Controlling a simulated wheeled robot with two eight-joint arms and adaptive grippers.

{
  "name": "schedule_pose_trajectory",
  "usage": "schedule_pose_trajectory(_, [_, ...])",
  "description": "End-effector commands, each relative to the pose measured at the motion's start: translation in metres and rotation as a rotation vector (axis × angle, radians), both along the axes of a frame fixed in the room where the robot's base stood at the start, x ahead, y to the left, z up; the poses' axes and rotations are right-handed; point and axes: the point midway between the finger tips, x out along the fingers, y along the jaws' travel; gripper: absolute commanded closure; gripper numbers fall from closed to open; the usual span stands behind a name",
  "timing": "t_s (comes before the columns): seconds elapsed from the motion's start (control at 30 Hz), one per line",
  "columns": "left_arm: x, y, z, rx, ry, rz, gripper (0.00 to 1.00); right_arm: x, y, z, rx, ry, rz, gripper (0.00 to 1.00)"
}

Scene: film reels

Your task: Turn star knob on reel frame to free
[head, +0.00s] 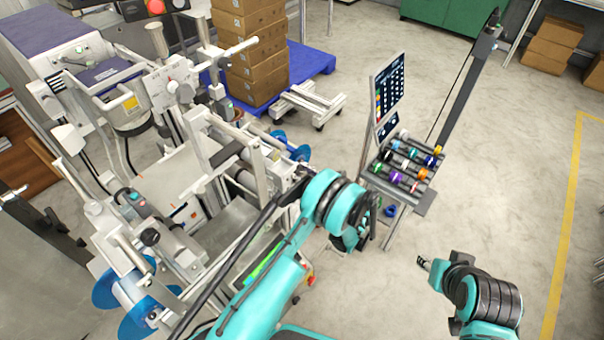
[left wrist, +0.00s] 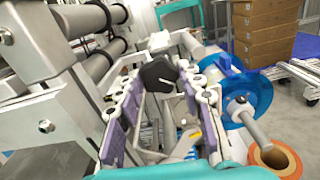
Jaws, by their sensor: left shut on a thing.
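A black star knob (left wrist: 158,73) sits between the fingers of my left gripper (left wrist: 157,85) in the left wrist view. The purple-padded fingers close on it from both sides. Behind it is the grey metal reel frame (left wrist: 50,100) with its rollers. In the head view my left teal arm reaches to the right side of the machine (head: 225,205); the knob and most of the left gripper are hidden there. My right gripper (head: 426,264) is at the lower right over bare floor, away from the machine, and too small to tell its finger state.
Blue reel discs (left wrist: 248,108) stand right of the left gripper, with an orange-rimmed core (left wrist: 275,160) nearby. A rack of coloured rolls (head: 402,165) stands right of the machine. Boxes (head: 250,60) are stacked on a blue pallet (head: 318,62).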

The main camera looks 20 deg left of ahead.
Motion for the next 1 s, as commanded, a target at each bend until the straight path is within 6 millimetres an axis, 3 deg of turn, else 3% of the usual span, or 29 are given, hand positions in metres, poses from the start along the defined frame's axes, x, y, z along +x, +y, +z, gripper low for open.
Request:
schedule_pose_trajectory(0.37, [0.0003, 0.0001, -0.0001, -0.032, -0.087, 0.0, 0.92, 0.0, 0.0, 0.0, 0.0, 0.0, 0.0, 0.6])
schedule_pose_trajectory(1.0, [0.001, -0.0002, 0.0, -0.225, -0.619, 0.0, 0.92, 0.0001, 0.0, -0.0001, 0.0, 0.0, 0.0, 0.6])
